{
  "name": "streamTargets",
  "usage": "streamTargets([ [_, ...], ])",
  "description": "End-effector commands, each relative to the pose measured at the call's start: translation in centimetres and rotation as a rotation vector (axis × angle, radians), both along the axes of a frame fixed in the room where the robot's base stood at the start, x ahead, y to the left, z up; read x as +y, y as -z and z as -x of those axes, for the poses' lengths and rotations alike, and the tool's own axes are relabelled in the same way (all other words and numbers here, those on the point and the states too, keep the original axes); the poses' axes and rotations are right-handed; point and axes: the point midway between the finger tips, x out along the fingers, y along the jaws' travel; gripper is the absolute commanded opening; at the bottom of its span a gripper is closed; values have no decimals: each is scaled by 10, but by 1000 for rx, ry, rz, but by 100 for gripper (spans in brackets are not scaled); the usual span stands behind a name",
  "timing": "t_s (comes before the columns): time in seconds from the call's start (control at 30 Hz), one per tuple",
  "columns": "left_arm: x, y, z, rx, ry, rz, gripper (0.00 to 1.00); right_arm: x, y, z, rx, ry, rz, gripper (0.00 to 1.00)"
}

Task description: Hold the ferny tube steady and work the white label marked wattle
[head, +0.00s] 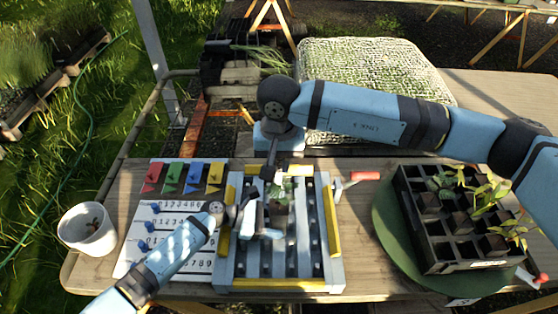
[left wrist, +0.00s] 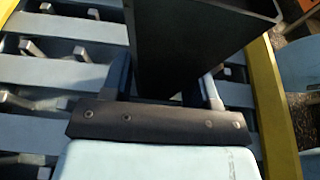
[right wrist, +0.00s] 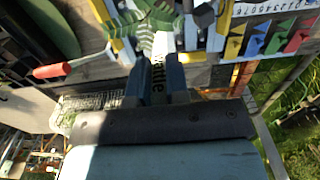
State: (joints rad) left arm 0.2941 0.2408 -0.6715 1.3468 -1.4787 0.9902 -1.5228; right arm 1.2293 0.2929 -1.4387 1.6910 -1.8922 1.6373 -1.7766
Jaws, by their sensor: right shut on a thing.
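The ferny tube (head: 281,217) is a dark square tube with green fern fronds (head: 285,188) at its top, standing in the slatted rack. My left gripper (head: 266,222) is beside it; in the left wrist view the black tube wall (left wrist: 185,50) stands between its two fingers (left wrist: 168,90), and I cannot tell whether they press on it. My right gripper (head: 271,172) is above the tube's far side, shut on the white label (right wrist: 157,72). Part of the word wattle, "ttle", shows between its fingers (right wrist: 162,88). The label's lower end is hidden, and fronds (right wrist: 150,22) are close to it.
A board with coloured flags and number rows (head: 170,215) lies left of the rack (head: 240,270). A white cup (head: 88,232) stands at the table's left edge. A black cell tray (head: 440,255) with seedlings sits on a green disc (head: 392,235). A red-handled tool (head: 364,176) lies behind.

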Motion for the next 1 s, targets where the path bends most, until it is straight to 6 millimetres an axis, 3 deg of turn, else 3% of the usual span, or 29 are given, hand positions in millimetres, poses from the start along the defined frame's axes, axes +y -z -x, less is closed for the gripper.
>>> streamTargets([
  [0.03,0,0,0,0,0,0,43,0,0,0,0,0,0,0],
  [0.1,0,0,0,0,0,0,33,0,0,0,0,0,0,0],
  [0.57,0,0,0,0,0,0,33,0,1,0,-2,0,0,0],
  [1.0,0,0,0,0,0,0,33,0,17,0,0,3,0,0],
])
